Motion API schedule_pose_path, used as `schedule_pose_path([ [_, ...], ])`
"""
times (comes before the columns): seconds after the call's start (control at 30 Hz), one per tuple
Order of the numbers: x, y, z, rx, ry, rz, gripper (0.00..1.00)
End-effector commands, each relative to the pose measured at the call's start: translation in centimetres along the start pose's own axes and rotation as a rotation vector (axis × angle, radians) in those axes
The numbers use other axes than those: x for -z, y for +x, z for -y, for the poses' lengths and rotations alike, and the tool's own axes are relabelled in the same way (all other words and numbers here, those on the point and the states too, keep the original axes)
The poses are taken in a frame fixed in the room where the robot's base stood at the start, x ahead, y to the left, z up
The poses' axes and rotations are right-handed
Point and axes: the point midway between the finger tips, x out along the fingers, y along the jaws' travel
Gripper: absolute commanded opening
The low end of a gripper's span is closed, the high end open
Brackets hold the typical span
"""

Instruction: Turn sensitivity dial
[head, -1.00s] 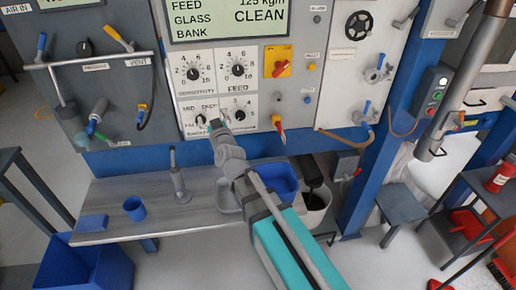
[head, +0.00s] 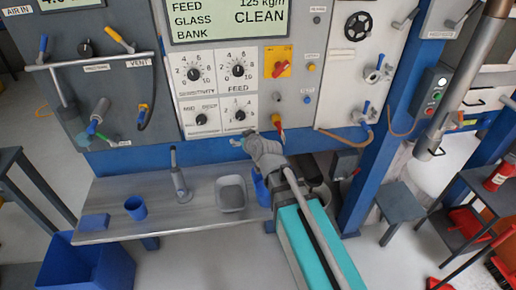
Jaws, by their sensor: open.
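The sensitivity dial (head: 194,73) is a black knob on a white numbered plate, at the upper left of the dial group on the grey panel. Its white mark is too small to read surely. My gripper (head: 240,142) is below the dial group, lower and to the right of the sensitivity dial and apart from it. It is open, and nothing shows between its fingers. The arm reaches up from the lower right and hides none of the dials.
The feed dial (head: 238,70) is right of the sensitivity dial, with two smaller dials below. A red switch on a yellow plate (head: 278,62) and a red-handled valve (head: 277,122) are further right. A shelf (head: 110,195) with a grey tray (head: 232,194) juts out below.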

Motion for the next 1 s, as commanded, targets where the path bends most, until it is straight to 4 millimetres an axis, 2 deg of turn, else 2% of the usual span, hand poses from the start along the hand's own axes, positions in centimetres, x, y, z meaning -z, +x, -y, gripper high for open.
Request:
schedule_pose_path([
  [0.3, -3.2, -1.5, -2.3, 0.001, 0.046, 0.154, 0.94],
  [0.5, -4.5, -2.2, -3.2, -0.002, 0.066, 0.214, 0.94],
  [1.0, -4.9, -2.4, -3.4, -0.003, 0.073, 0.235, 0.94],
])
